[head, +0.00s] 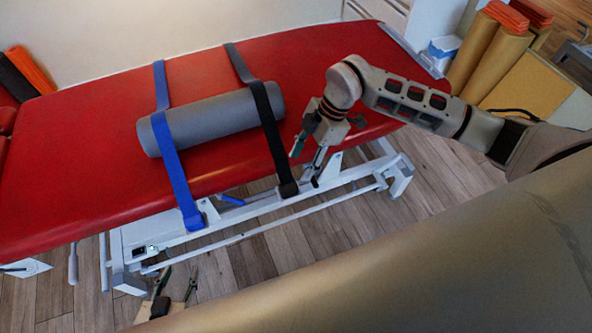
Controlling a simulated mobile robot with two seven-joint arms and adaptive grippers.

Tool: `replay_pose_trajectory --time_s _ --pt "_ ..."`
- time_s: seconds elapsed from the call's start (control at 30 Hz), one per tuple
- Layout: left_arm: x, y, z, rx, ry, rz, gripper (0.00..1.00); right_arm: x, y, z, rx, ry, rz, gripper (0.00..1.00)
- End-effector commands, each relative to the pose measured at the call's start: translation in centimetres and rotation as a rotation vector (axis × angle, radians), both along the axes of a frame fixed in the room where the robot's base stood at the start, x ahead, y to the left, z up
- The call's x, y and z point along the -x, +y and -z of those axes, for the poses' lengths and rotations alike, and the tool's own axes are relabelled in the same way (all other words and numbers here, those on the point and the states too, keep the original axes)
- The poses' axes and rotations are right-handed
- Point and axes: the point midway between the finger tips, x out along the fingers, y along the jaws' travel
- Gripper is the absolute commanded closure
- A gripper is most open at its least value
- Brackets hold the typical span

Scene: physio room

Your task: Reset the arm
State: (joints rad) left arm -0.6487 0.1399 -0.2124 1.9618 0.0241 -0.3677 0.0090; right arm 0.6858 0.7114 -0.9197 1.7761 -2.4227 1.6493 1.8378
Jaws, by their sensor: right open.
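My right gripper (305,164) comes in from the right over the near edge of the red treatment table (320,60). Its fingers are spread, point down and hold nothing. It is just right of the black strap (270,130) and the right end of the grey bolster (222,118). I cannot tell if it touches the table edge. My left gripper (179,276) shows low at the left, in front of the table's base. Its two fingers stand apart with nothing clearly between them. The rest of the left arm is hidden.
A blue strap (175,165) and the black strap cross the bolster and hang over the near edge. The table stands on a white frame (140,270). Tan rolls (500,60) and a box (445,48) are at the back right. Bare wood floor (430,170) shows in front.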

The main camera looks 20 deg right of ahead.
Motion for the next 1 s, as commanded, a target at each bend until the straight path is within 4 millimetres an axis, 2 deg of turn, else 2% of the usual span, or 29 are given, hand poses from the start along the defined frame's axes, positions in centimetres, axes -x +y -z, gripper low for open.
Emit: replay_pose_trajectory --time_s 0.2,0.77,0.87,0.97,1.0 --pt "0.0 0.0 0.0 0.0 0.0 0.0 0.6 0.1 -0.5 -1.1 0.0 0.003 0.0 0.53" --pt "0.0 0.0 0.0 0.001 -0.001 0.0 0.6 0.3 -0.2 -1.1 -0.008 0.005 -0.006 0.53" --pt "0.0 0.0 0.0 0.001 -0.001 0.0 0.6 1.3 1.5 -0.8 -0.068 0.007 -0.049 0.53" --pt "0.0 0.0 0.0 0.001 -0.001 0.0 0.6 3.4 5.6 -1.0 -0.223 -0.004 -0.138 0.53" --pt "0.0 0.0 0.0 0.001 -0.001 0.0 0.6 4.4 7.8 -1.4 -0.314 -0.019 -0.178 0.53"
